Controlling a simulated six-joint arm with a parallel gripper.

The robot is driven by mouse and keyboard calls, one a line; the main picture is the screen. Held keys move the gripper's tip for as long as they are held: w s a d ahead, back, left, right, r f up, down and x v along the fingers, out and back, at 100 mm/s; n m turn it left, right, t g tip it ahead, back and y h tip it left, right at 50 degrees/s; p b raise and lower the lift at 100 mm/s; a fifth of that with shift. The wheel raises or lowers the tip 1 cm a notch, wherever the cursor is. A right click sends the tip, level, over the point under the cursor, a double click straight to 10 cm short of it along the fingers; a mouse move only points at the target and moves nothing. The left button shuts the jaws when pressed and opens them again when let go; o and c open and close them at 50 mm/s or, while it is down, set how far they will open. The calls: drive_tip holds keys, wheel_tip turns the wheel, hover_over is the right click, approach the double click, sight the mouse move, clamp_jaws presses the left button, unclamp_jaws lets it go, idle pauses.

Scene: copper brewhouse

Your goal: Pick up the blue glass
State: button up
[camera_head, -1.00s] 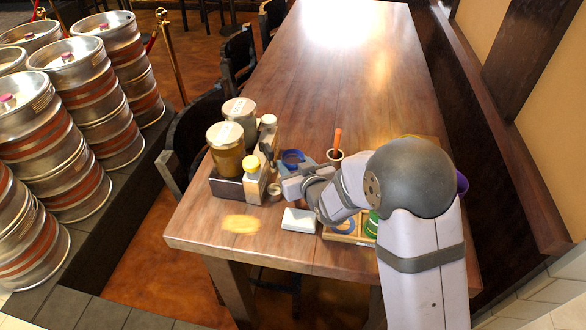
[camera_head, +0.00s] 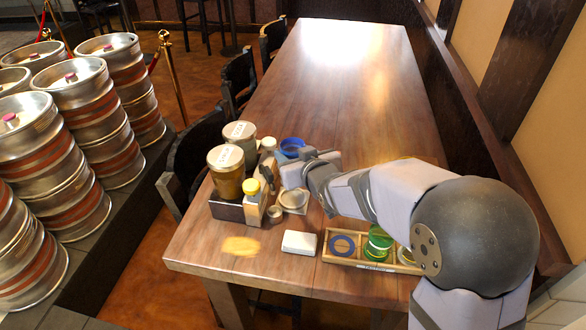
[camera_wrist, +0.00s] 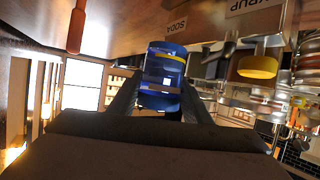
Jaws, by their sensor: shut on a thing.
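The blue glass (camera_head: 292,147) is held up above the table beside the jars, its rim upward in the head view. In the wrist view the blue glass (camera_wrist: 162,78) stands between the two dark fingers, with a yellow band across it. My gripper (camera_wrist: 160,97) is shut on it. In the head view my gripper (camera_head: 287,164) hides the lower part of the glass. A pale round dish-like thing (camera_head: 293,199) lies on the table below the gripper.
A caddy (camera_head: 226,210) with labelled jars and a yellow-capped bottle (camera_head: 252,188) stands close left. A wooden tray (camera_head: 332,259) with a blue ring and green glass (camera_head: 378,243) lies in front, near a white block (camera_head: 299,242). The table's far part is clear.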

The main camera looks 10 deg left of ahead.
wheel_tip(320, 180, up, 6)
drive_tip(key=shift+r+p, duration=0.25)
drive_tip(key=shift+p, duration=0.15)
drive_tip(key=shift+a+r, duration=0.1)
